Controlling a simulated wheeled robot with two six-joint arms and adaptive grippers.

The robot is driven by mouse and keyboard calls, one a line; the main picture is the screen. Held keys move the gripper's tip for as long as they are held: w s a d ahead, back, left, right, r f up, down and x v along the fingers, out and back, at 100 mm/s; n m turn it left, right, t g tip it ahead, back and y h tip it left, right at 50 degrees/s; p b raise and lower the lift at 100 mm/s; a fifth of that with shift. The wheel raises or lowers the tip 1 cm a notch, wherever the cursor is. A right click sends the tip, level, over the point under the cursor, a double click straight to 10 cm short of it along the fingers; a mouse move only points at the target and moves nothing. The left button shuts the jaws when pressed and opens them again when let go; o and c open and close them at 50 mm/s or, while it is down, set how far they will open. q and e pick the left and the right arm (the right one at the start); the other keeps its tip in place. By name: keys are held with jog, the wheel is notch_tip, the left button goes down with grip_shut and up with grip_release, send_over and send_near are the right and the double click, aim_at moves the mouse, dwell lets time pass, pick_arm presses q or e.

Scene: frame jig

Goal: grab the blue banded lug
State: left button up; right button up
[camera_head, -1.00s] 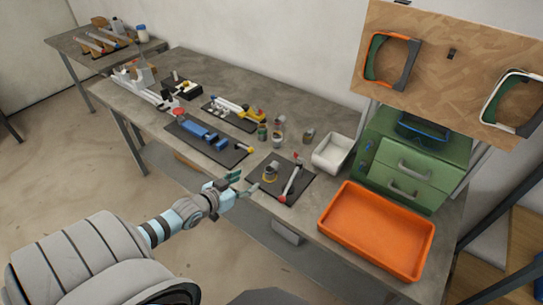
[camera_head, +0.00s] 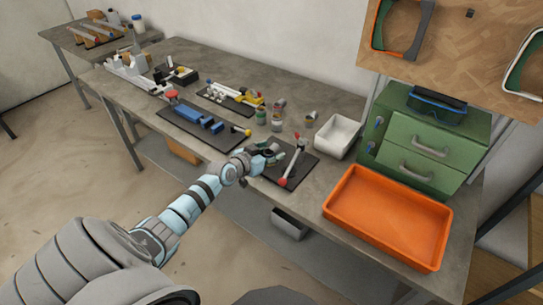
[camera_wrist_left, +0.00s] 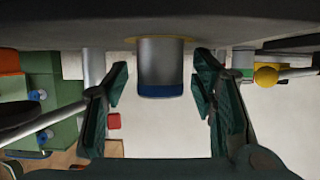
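The blue banded lug (camera_wrist_left: 160,66) shows in the left wrist view as a grey cylinder with a blue band at its free end and a yellow ring at its other end. My left gripper (camera_head: 271,153) is open in that view, with one dark green finger on each side of the lug and a visible gap on both sides. In the head view the gripper is low over the black mat (camera_head: 297,183) at the bench's front edge, and it largely hides the lug. My right gripper is not in view.
A red-ended rod (camera_head: 292,163) lies on the mat just right of the gripper. An orange tray (camera_head: 388,252), a white bin (camera_head: 337,136) and a green drawer cabinet (camera_head: 421,146) stand farther right. A mat with blue blocks (camera_head: 193,117) lies to the left.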

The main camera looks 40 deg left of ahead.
pick_arm(q)
grip_shut()
